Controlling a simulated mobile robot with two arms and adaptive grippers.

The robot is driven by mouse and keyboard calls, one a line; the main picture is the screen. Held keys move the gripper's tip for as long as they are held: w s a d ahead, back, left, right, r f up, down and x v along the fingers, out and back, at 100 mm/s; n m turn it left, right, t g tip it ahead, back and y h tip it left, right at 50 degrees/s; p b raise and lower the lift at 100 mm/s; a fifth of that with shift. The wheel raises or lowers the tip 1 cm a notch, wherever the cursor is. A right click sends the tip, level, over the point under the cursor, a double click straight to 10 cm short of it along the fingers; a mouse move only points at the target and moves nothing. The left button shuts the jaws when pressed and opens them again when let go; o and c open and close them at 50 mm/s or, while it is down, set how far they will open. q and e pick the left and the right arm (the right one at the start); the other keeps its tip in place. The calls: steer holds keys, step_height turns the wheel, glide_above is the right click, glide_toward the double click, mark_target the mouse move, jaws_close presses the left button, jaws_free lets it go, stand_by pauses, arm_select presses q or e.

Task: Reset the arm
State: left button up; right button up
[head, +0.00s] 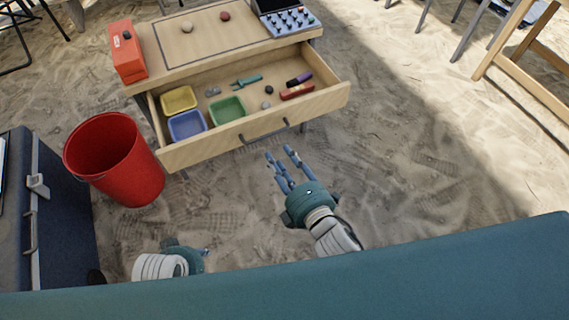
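My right gripper (280,158) is in front of the open drawer, below its handle (265,132). The wooden drawer (325,102) is pulled out of the desk (165,68). It holds a yellow tray (179,99), a blue tray (187,125), a green tray (227,111) and several small tools and stones.
A red bucket (115,160) stands left of the drawer. A dark blue case (60,215) is at the far left. An orange box (127,52), two stones and a control panel (291,20) sit on the desk top.

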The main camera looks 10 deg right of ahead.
steer(key=shift+v, duration=1.05)
